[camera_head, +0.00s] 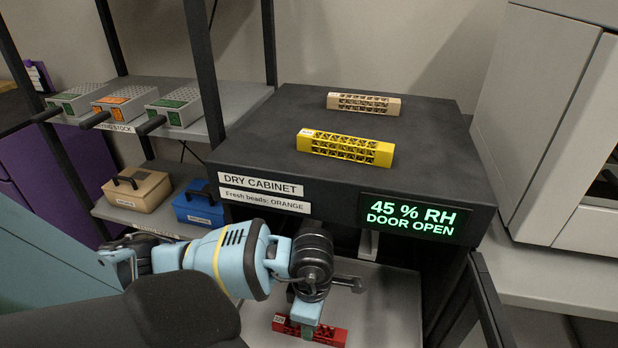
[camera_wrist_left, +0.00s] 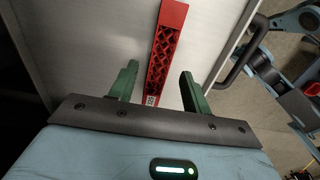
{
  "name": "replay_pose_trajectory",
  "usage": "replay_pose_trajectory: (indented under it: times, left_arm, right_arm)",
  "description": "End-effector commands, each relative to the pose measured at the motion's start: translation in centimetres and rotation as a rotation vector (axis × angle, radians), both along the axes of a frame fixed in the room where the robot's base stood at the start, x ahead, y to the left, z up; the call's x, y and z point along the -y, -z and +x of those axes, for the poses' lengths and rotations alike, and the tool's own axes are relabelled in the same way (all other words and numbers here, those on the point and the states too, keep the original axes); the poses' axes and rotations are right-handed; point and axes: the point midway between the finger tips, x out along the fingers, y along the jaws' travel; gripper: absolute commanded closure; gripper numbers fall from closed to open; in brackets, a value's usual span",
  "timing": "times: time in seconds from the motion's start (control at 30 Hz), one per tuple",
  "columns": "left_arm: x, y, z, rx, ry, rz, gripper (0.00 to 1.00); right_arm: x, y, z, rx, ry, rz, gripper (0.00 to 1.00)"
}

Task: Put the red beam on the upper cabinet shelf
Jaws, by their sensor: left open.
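The red beam (camera_head: 332,336) is a lattice bar with a small white label. It lies on a pale grey surface below the cabinet's black top, low in the open dry cabinet (camera_head: 345,215). My left gripper (camera_head: 305,318) is over the beam in the head view. In the left wrist view the gripper (camera_wrist_left: 158,88) is open, its green fingers apart. The upper cabinet shelf cannot be made out. My right gripper is not seen.
A yellow beam (camera_head: 345,148) and a tan beam (camera_head: 363,104) lie on the cabinet top. The cabinet's sign reads door open. Left shelves hold lattice-topped trays (camera_head: 123,101), a tan box (camera_head: 137,190) and a blue box (camera_head: 198,207). A white machine (camera_head: 555,125) stands right.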

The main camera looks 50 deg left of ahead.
Motion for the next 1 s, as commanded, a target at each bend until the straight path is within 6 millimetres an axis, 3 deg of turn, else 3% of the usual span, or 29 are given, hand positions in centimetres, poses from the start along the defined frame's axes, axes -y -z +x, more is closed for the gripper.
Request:
replay_pose_trajectory:
  times: [0.03, 0.1, 0.43, 0.6, 1.0]
  left_arm:
    - [0.0, -1.5, 0.2, 0.007, 0.0, 0.001, 0.52]
    - [0.0, -2.7, 0.2, 0.007, 0.001, 0.002, 0.52]
    - [0.0, -7.2, 0.1, 0.005, 0.0, 0.002, 0.52]
    - [0.0, -8.2, 0.1, 0.003, 0.0, 0.002, 0.52]
    - [0.1, -8.1, -0.1, -0.003, 0.0, -0.003, 0.52]
  right_arm:
    - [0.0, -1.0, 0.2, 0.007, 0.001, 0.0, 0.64]
    - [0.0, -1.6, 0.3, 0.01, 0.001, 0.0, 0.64]
    - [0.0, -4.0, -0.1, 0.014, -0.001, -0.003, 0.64]
    - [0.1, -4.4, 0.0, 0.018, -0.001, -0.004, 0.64]
    - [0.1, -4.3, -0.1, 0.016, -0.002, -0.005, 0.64]
